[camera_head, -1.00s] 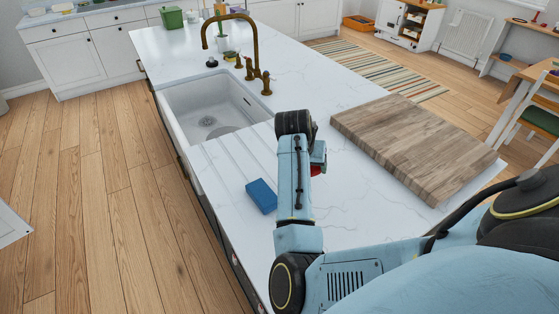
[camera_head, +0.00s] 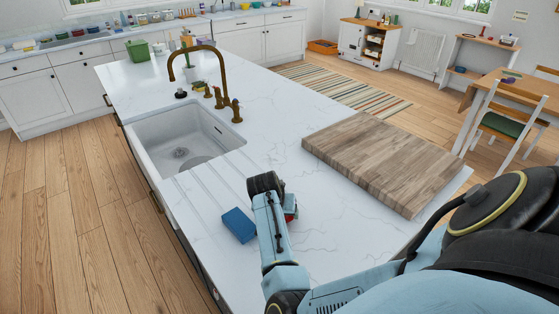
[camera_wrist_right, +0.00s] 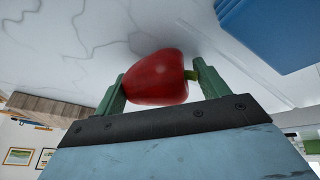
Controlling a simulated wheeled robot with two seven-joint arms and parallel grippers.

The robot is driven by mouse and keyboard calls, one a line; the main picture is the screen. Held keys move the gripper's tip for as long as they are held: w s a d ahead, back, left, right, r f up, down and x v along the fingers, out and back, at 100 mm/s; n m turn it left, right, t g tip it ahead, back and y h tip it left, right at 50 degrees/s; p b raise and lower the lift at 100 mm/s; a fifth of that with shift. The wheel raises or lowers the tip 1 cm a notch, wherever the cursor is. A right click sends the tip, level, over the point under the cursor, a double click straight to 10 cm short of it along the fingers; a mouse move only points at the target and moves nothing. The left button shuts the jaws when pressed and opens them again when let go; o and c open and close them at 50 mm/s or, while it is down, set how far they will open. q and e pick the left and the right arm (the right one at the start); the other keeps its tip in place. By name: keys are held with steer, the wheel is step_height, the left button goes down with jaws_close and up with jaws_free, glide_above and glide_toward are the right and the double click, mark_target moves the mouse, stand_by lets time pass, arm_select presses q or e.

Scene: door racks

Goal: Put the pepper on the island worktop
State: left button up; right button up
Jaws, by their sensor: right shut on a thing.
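A red pepper (camera_wrist_right: 155,78) with a green stem sits between the two green fingers of my right gripper (camera_wrist_right: 163,86), which is shut on it. In the head view only a bit of the pepper (camera_head: 290,209) shows beside my right wrist; the fingers are mostly hidden there. The pepper is over the white marbled island worktop (camera_head: 330,215), close to its surface; I cannot tell whether it touches. My left gripper is not in view.
A blue block (camera_head: 239,224) lies left of my right gripper. A thick wooden board (camera_head: 385,160) lies to the right. The sink (camera_head: 185,140) and brass tap (camera_head: 205,75) are beyond. Bare worktop lies between the gripper and the board.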

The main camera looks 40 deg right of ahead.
steer(key=o, duration=1)
steer(key=shift+f, duration=0.1)
steer(key=shift+c, duration=0.2)
